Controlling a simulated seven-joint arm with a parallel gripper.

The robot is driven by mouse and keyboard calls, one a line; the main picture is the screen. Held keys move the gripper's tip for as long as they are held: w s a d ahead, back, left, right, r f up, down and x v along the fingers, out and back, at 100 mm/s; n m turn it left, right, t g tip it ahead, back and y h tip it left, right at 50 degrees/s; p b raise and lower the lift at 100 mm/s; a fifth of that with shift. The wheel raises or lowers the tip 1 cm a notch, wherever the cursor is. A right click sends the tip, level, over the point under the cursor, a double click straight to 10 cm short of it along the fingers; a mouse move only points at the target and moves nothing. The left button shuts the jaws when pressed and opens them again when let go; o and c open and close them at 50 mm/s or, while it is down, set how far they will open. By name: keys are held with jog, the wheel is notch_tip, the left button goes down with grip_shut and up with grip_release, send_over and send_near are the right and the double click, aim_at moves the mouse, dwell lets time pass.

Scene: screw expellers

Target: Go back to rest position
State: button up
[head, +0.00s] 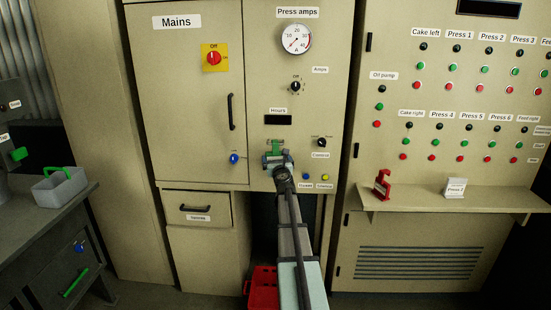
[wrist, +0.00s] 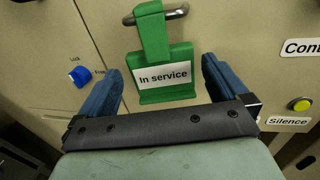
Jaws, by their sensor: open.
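My gripper (head: 277,161) is in front of the grey-beige cabinet, below the Hours display. In the wrist view its two blue fingers (wrist: 161,68) are spread apart. A green tag (wrist: 166,92) labelled "In service" shows between them, with a gap to each finger. The tag's top loop is at a metal bar (wrist: 178,13) on the panel, and it appears to hang there. In the head view the tag (head: 276,147) shows just above my gripper, partly hidden by it. My arm reaches up from the bottom centre.
A blue lock knob (head: 234,158) is to the left, and a yellow button (head: 325,177) to the right. A shelf (head: 470,200) holds a red clip-like object (head: 382,184) and a small "Press 2" sign (head: 455,188). A red bin (head: 262,287) stands low beside my arm. A grey tray (head: 60,187) is at left.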

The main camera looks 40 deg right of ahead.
jog(key=v, duration=0.9)
jog(key=shift+s, duration=0.1)
